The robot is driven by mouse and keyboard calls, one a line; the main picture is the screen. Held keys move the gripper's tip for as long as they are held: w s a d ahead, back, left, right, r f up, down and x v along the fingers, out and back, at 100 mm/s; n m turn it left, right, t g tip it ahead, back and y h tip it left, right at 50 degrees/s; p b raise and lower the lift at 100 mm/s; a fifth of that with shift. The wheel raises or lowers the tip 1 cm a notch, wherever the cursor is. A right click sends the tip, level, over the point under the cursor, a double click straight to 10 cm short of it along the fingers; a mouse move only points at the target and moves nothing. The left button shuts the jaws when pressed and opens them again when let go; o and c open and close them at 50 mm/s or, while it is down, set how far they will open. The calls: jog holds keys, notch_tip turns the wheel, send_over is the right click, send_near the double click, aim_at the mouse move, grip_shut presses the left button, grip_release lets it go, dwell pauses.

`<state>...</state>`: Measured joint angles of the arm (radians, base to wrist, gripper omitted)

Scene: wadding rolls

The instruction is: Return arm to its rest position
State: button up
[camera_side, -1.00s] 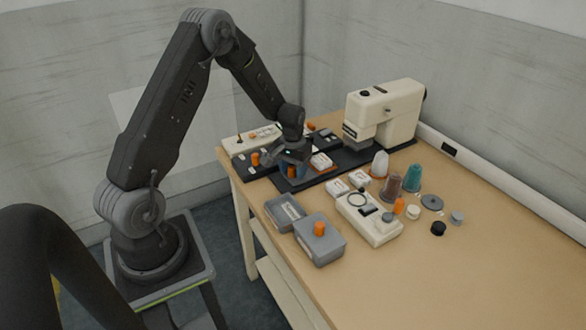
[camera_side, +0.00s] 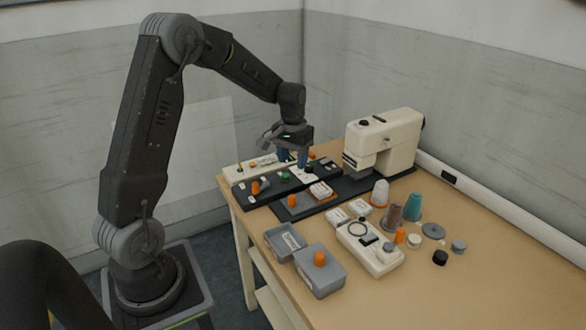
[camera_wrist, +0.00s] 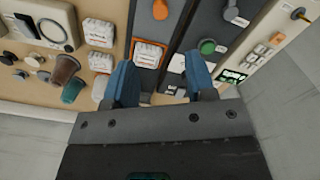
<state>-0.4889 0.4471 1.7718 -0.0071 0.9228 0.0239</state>
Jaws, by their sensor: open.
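My gripper (camera_side: 293,158) is above the dark strip of parts at the far left of the table, in front of the sewing machine's left side in the side view. In the wrist view its two blue fingers (camera_wrist: 162,85) are spread apart with nothing between them. Below are a white wadding roll pack with an orange edge (camera_side: 320,190), also in the wrist view (camera_wrist: 149,53), an orange roll (camera_side: 291,201) on the dark tray (camera_side: 290,214), and a green button (camera_wrist: 207,46).
The cream sewing machine (camera_side: 385,138) stands right of my gripper. Grey boxes (camera_side: 319,272), a cream device (camera_side: 370,250), thread cones (camera_side: 413,206) and small discs (camera_side: 432,231) lie nearer the front. The table's right front is clear.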

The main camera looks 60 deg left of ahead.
jog(key=shift+r, duration=0.1)
jog(key=s+d+r+m+t, duration=0.4)
jog(key=s+d+r, duration=0.9)
jog(key=d, duration=0.4)
jog(key=s+d+m+t, duration=0.1)
jog(key=s+d, duration=0.3)
jog(key=s, duration=0.3)
jog(key=shift+s+r+t, duration=0.25)
jog(key=shift+r+t, duration=0.05)
